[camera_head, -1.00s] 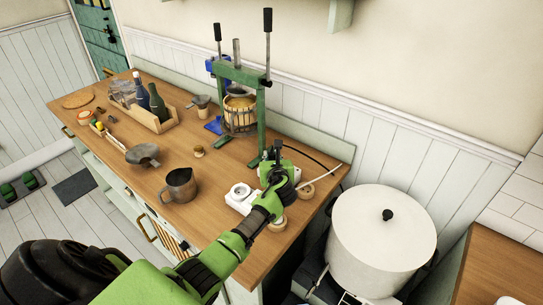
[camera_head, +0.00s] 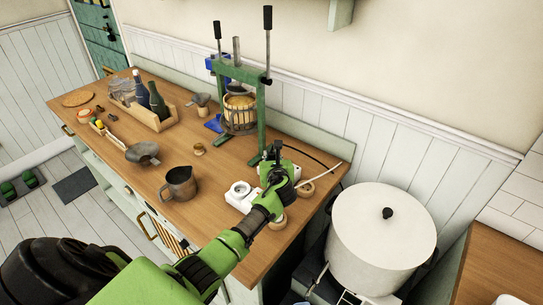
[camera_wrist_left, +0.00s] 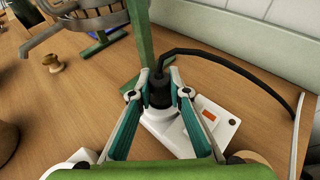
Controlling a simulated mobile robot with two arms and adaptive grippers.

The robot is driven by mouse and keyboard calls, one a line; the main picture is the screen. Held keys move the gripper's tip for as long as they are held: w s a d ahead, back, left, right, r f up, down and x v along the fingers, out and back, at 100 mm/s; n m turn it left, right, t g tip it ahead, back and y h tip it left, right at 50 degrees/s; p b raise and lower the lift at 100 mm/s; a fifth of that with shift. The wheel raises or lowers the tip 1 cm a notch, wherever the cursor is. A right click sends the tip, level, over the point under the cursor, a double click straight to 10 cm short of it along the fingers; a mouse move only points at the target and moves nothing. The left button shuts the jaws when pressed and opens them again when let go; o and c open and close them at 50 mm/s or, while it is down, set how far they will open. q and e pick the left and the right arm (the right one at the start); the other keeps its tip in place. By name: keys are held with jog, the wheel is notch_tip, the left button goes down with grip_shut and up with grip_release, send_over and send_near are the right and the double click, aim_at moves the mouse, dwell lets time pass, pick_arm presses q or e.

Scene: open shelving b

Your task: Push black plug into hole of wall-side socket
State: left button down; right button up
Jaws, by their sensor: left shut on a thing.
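The black plug (camera_wrist_left: 159,92) is between the two fingers of my left gripper (camera_wrist_left: 158,97), which is shut on it. In the head view my left gripper (camera_head: 279,165) hides the plug and part of the strip. My right gripper is not in view.
A green press (camera_head: 262,120) stands just behind the gripper; its post rises close by in the wrist view. A metal jug (camera_head: 180,184) and a wooden knob (camera_head: 199,149) stand to the left. A large white pot (camera_head: 385,245) is beside the counter (camera_head: 222,230).

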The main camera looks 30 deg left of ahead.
aim_at(272, 158)
pick_arm(q)
jog(key=shift+f, duration=0.15)
dwell(0.5)
jog(key=c, duration=1.5)
grip_release()
jog(key=p+v, duration=0.2)
jog(key=p, duration=0.1)
jog(key=shift+s+d+r, duration=0.2)
jog(key=shift+s+r, duration=0.05)
jog(key=shift+p+v, duration=1.85)
jog(key=shift+v, duration=0.35)
jog(key=shift+f, duration=0.15)
